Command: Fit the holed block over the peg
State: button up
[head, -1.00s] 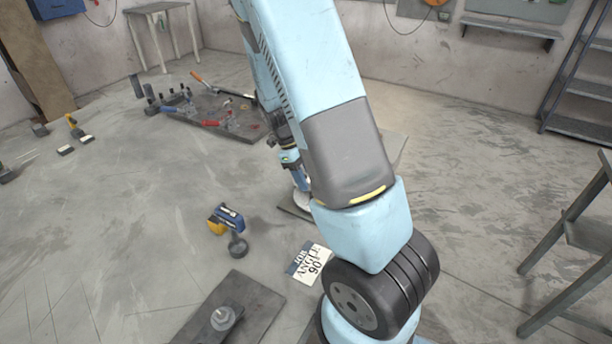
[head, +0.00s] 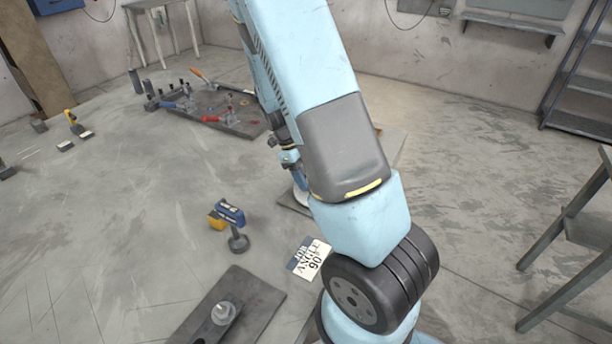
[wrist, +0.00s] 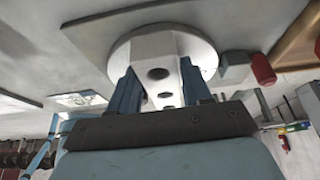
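In the wrist view a pale grey block (wrist: 158,58) with several dark holes shows between the two blue fingers of my gripper (wrist: 165,92). The fingers lie against its sides. A wide, round pale disc (wrist: 205,50) is right behind the block; whether they are joined is unclear. In the head view my gripper (head: 299,182) is low behind my arm, with a pale disc (head: 301,197) under it at a dark plate (head: 285,203). The block is mostly hidden there. A round grey piece with an upright stub (head: 223,312) sits on a nearer dark plate (head: 262,297); I cannot tell if it is the peg.
A printed card (head: 308,257) lies between the plates. A blue and yellow drill (head: 228,216) stands left of it. A tray (head: 250,129) with clamps is farther back. A stool (head: 575,235) stands at right. The left floor is mostly open.

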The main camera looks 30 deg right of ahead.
jog(key=o, duration=0.5)
jog(key=shift+r, duration=0.1)
jog(key=v, duration=1.3)
jog(key=shift+a+r, duration=0.15)
jog(key=shift+r, duration=0.1)
jog(key=shift+w, duration=0.15)
jog(key=s+a+r+n+t+y, duration=0.1)
jog(key=s+r+n+t, duration=0.3)
jog(key=s+r+n, duration=0.6)
jog(key=s+a+r+n+t+y, duration=0.1)
jog(key=s+a+r+n+t, duration=0.2)
jog(key=s+r+n, duration=0.8)
jog(key=s+n+t, duration=0.1)
jog(key=n+t, duration=0.1)
jog(key=n, duration=0.6)
jog(key=shift+a+t+y, duration=0.3)
jog(key=shift+a, duration=0.1)
